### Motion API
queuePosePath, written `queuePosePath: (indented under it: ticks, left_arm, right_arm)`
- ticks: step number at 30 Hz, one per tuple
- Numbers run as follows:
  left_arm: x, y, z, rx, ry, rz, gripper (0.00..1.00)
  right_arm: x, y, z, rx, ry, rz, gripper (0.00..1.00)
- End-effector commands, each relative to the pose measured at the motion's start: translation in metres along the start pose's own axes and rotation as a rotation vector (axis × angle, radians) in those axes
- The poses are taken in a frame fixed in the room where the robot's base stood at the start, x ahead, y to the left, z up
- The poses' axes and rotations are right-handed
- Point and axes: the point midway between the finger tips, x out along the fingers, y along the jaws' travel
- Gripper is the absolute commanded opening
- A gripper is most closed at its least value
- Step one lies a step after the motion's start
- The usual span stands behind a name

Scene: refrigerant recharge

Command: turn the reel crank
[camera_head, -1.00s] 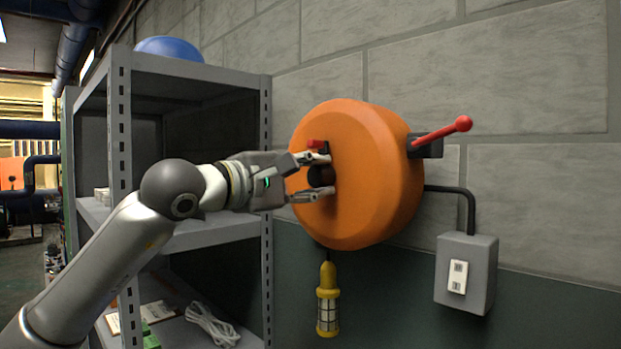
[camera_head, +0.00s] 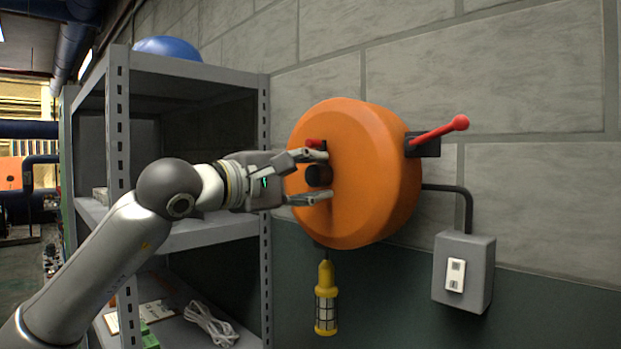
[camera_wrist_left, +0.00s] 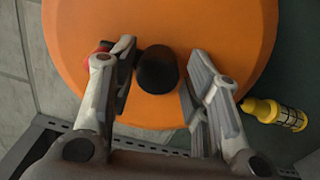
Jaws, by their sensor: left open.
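The orange reel (camera_head: 365,175) is mounted on the block wall. Its dark round crank knob (camera_head: 318,175) sticks out from the face, and it also shows in the left wrist view (camera_wrist_left: 157,69). My left gripper (camera_head: 322,176) is open at the reel's face, with one finger above the knob and one below. In the left wrist view its fingers (camera_wrist_left: 158,85) stand on either side of the knob, with gaps visible. A small red part (camera_head: 315,142) sits by the upper finger. The rest of the crank is hidden. My right gripper is not in view.
A red-knobbed lever (camera_head: 440,132) sticks out right of the reel. A yellow caged lamp (camera_head: 326,300) hangs below it, and a grey switch box (camera_head: 464,272) is at lower right. A grey metal shelf (camera_head: 120,150) stands close on the left, beside my arm.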

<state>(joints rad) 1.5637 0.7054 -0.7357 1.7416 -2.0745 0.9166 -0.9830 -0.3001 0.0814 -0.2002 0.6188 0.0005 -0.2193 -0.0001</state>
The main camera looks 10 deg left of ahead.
Motion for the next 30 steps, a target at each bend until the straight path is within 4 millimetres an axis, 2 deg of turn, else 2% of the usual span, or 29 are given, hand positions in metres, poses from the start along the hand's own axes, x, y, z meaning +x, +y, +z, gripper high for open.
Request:
queuePosePath:
  ticks: [5,12,16,21,30]
  left_arm:
    - [-0.027,0.0,-0.001,0.002,0.003,0.002,0.44]
    - [-0.079,0.0,-0.001,0.002,0.003,0.001,0.44]
    - [-0.1,-0.001,0.0,0.0,0.002,-0.002,0.44]
    - [-0.114,-0.001,0.001,0.0,0.0,-0.002,0.44]
    - [-0.117,-0.001,0.002,0.001,-0.001,-0.003,0.44]
  right_arm:
    - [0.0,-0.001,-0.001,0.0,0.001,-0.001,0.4]
    - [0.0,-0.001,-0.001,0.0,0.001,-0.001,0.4]
    - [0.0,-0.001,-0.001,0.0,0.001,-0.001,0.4]
    - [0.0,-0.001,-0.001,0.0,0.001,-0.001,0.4]
    - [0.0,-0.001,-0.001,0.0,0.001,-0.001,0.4]
